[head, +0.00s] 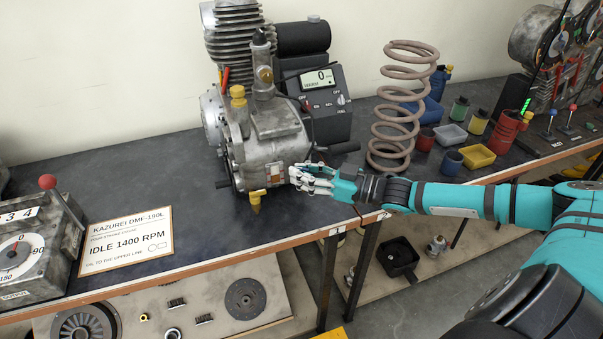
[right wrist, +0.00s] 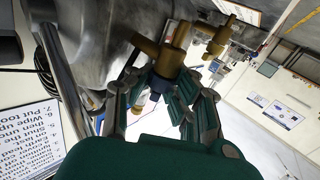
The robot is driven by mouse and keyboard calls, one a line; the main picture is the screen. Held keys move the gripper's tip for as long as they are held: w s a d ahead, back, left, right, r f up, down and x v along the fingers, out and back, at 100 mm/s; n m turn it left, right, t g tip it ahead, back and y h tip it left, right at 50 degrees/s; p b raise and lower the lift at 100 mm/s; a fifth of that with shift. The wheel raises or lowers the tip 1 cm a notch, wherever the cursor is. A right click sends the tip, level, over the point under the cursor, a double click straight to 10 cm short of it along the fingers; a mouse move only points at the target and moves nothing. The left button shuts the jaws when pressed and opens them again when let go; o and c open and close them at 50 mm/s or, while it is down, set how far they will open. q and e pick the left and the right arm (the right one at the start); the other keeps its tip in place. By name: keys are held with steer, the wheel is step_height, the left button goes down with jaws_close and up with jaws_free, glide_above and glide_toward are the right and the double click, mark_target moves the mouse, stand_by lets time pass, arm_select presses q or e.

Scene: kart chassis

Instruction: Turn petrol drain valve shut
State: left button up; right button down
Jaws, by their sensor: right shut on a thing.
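The grey engine (head: 270,150) stands on the bench. My right gripper (head: 308,180) is at its lower right side in the head view. In the right wrist view my right gripper (right wrist: 162,105) is shut on a brass valve (right wrist: 173,52), with its fingers around the lower part. The fingers hide part of this valve, and I cannot read how far it is turned. A second brass valve (right wrist: 219,40) sits beyond it, apart from the fingers. A brass tap (head: 256,197) also shows low on the engine's front in the head view. My left gripper is not in view.
A sign reading idle 1400 RPM (head: 127,240) lies left of the engine. A digital meter (head: 322,100) stands behind it. A coil spring (head: 395,110) and several small pots are to the right.

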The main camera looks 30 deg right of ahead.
steer(key=c, duration=1.2)
jaws_free()
steer(key=shift+s+d, duration=0.15)
steer(key=shift+d, duration=0.1)
steer(key=shift+o, duration=0.3)
steer(key=shift+a, duration=0.1)
steer(key=v, duration=1.2)
